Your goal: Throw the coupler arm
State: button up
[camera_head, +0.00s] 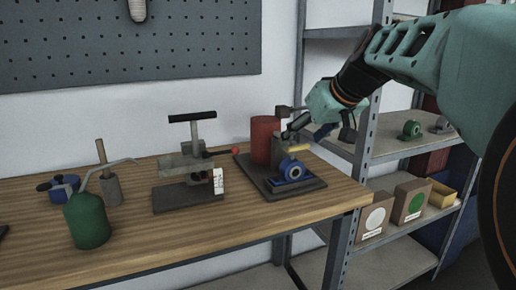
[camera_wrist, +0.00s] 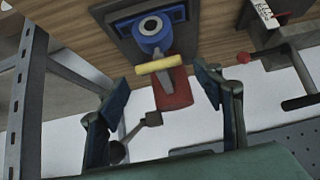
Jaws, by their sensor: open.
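A coupler-like device stands on a dark base plate (camera_head: 311,186) at the right end of the bench. It has a blue ring fitting (camera_head: 292,170) in front, a yellow bar (camera_head: 298,148) above it and a red cylinder (camera_head: 264,140) behind. The yellow bar (camera_wrist: 160,65) also shows in the wrist view, beyond the fingertips. Which part is the coupler arm is not certain; the yellow bar looks like its grip.
A clamp stand with a T-handle (camera_head: 192,116) and a lever with a red ball (camera_head: 235,150) stands to the left. A green can (camera_head: 87,221) is further left. A metal shelf (camera_head: 392,143) with boxes is close on the right. The bench front is clear.

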notch_tip(320, 180, up, 6)
dwell(0.4)
jog(key=shift+r, duration=0.15)
